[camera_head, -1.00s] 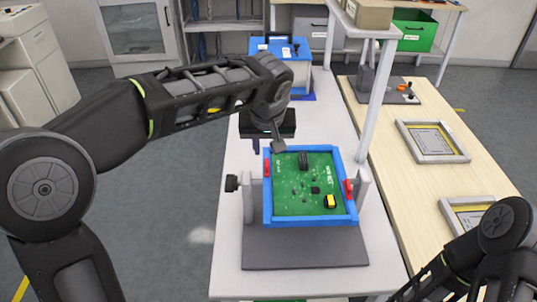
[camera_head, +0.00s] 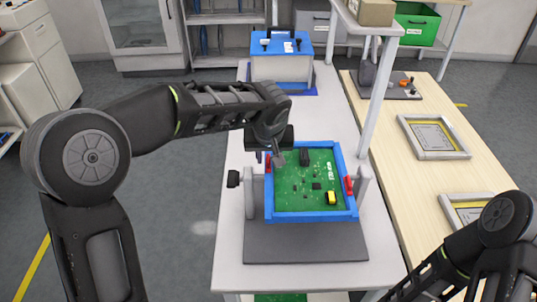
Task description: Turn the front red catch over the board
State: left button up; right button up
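A green circuit board (camera_head: 300,190) lies in a blue frame (camera_head: 312,216) held between two grey posts on a dark base plate. One red catch (camera_head: 267,163) is on the frame's left side, close to its far corner. Another red catch (camera_head: 348,186) is on the right side. My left gripper (camera_head: 277,159) points down at the frame's far left corner, right beside the left catch. Its fingers look like one narrow tip, closed with nothing held. I cannot tell whether the tip touches the catch. My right arm shows at the lower right, but its gripper is out of view.
A black knob (camera_head: 233,179) sticks out left of the fixture. A blue box (camera_head: 281,65) stands at the far end of the white table (camera_head: 236,270). A white upright post (camera_head: 379,95) rises at the right. A wooden bench with framed panels (camera_head: 434,138) runs alongside.

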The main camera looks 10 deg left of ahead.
pick_arm(q)
grip_shut()
dwell(0.4)
